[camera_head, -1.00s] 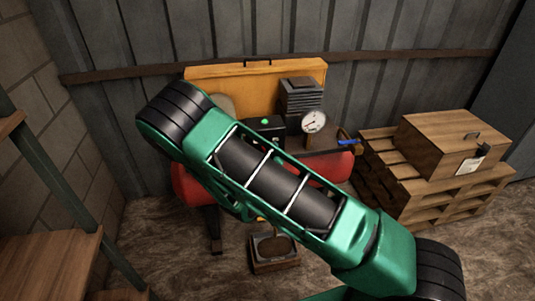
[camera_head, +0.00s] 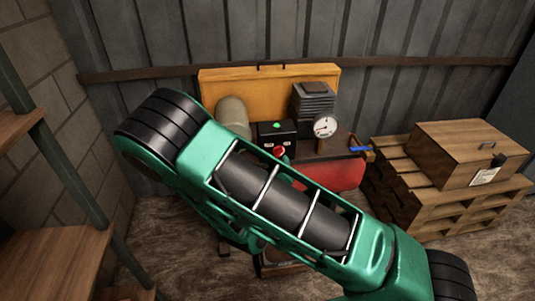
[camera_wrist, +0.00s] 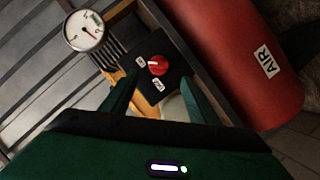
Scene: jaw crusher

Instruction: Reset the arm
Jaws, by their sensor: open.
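My green arm (camera_head: 280,195) crosses the head view from upper left to lower right, in front of the air compressor. My gripper (camera_wrist: 158,82) shows in the wrist view with its two green fingers apart and nothing held between them. Beyond the fingers is a black control box (camera_wrist: 178,82) with a red knob (camera_wrist: 158,65) and two white labels. In the head view the control box (camera_head: 273,134) has a lit green button, and the red knob (camera_head: 279,150) is partly covered. Most of my gripper is hidden behind the arm there.
A pressure gauge (camera_head: 325,126) and a red air tank (camera_head: 335,176) are close to the box. A blue-handled valve (camera_head: 361,149) is at right. A corrugated wall (camera_head: 410,35) is behind.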

